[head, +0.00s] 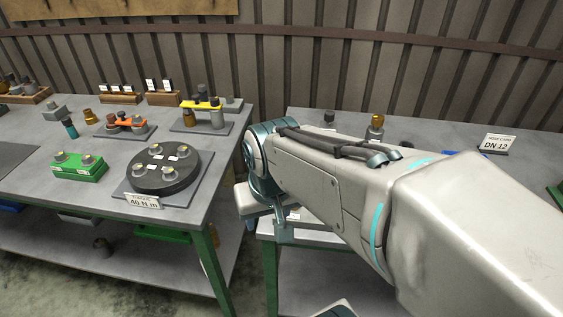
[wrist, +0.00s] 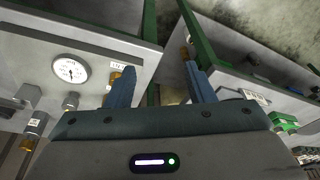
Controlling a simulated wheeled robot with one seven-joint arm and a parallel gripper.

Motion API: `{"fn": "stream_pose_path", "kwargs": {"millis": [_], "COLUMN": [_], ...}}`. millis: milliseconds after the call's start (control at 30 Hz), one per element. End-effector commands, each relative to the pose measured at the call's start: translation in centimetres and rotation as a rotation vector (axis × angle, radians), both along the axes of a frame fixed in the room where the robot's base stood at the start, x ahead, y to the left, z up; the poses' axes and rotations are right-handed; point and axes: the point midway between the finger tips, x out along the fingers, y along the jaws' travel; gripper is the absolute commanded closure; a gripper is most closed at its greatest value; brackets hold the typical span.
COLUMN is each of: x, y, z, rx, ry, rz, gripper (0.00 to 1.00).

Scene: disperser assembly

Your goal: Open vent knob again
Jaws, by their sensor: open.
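In the wrist view my gripper (wrist: 159,67) is open, its two blue-grey fingers spread with nothing between them. A small brass knob (wrist: 114,77) shows on the grey panel beside a white label (wrist: 117,66). It is partly hidden by the left finger, and I cannot read the label or tell whether finger and knob touch. A round white gauge (wrist: 71,69) is on the same panel, left of the knob. In the head view my arm covers much of the right bench, and the fingers cannot be made out.
In the head view a brass-topped fitting (head: 376,121) stands on the right bench near a DN 12 sign (head: 497,144). The left bench holds a round black flange (head: 163,169), a green block (head: 78,167) and several fixtures. A gap separates the benches.

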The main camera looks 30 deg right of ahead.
Motion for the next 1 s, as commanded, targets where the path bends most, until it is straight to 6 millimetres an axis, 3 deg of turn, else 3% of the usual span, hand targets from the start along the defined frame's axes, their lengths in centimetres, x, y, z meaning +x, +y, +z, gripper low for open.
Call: {"fn": "stream_pose_path", "kwargs": {"millis": [300, 500, 767, 1000], "x": [7.0, 10.0, 11.1, 11.0], "y": [-6.2, -10.1, -11.6, -11.4], "z": [2.0, 2.3, 1.6, -2.5], "rx": [0.122, 0.153, 0.16, 0.158], "ry": [0.124, 0.174, 0.192, 0.196], "rz": [-0.788, -1.202, -1.379, -1.378], "gripper": [0.51, 0.51, 0.51, 0.51]}}
